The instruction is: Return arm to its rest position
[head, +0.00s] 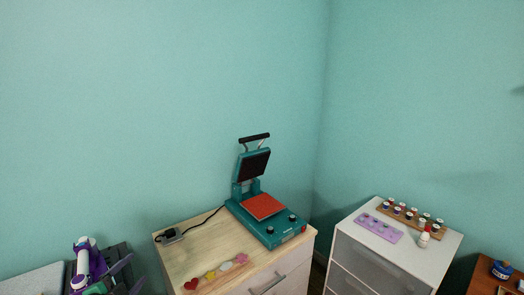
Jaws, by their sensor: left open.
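My left arm (86,262), purple and white, comes up at the bottom left corner of the head view. My left gripper (130,272) shows at its right side, with dark fingers spread apart and nothing seen between them. It is left of the wooden cabinet and apart from it. The lower part of this arm is cut off by the bottom edge. My right arm and right gripper do not show.
A teal heat press (275,230), its lid raised, stands on the wooden cabinet (190,255), with a black plug block (170,237) and small colourful shapes. A white drawer unit (345,232) holds spools and a purple tray (379,229). A brown table (482,285) is at right.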

